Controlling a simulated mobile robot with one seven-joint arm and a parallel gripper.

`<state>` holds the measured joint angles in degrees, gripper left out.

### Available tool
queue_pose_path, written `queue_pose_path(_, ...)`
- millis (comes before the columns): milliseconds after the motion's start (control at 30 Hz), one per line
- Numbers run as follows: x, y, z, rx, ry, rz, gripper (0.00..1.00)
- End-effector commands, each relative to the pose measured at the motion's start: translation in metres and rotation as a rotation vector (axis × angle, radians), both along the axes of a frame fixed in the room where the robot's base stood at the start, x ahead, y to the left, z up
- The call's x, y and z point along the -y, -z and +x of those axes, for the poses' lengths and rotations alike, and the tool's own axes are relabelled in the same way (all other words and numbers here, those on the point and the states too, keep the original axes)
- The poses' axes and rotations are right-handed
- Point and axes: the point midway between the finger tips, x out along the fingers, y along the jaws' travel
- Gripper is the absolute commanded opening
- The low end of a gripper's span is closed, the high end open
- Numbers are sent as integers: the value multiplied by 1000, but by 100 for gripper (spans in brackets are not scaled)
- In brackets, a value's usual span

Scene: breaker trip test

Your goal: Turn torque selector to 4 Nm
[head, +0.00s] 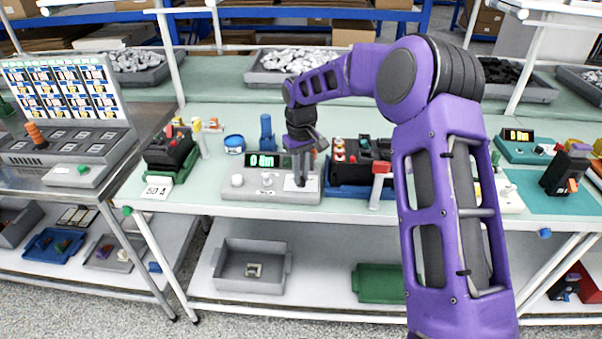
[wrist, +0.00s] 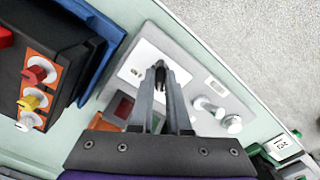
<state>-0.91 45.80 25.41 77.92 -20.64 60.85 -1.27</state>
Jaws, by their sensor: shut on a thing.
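The grey torque tester (head: 240,191) stands on the bench, its green display (head: 263,160) lit and seeming to read 0 Nm. My gripper (head: 301,184) points down over the white plate at the tester's right end. In the wrist view my gripper (wrist: 161,75) is shut on a small dark knob (wrist: 160,72), which seems to be the torque selector. The fingers hide most of it, so I cannot read its setting. The white plate (wrist: 136,62) shows around it. Small white knobs (wrist: 209,107) stand on the same grey housing.
A blue breaker fixture (head: 345,190) stands close to the right of the tester. A black and green fixture (head: 170,155) and a sign (head: 157,191) are to the left. A blue tape roll (head: 234,143) sits behind. The bench's front strip is mostly clear.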

Motion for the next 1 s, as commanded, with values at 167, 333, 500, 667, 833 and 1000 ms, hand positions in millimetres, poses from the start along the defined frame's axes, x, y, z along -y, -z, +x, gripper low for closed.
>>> queue_pose_path(167,-1,-1,0,2,150,-1,0)
queue_pose_path(333,0,-1,0,3,291,-1,0)
queue_pose_path(500,0,-1,1,3,411,1,0)
queue_pose_path(667,0,-1,1,3,494,1,0)
queue_pose_path(833,0,-1,1,3,547,1,0)
queue_pose_path(1000,-1,-1,1,3,571,2,0)
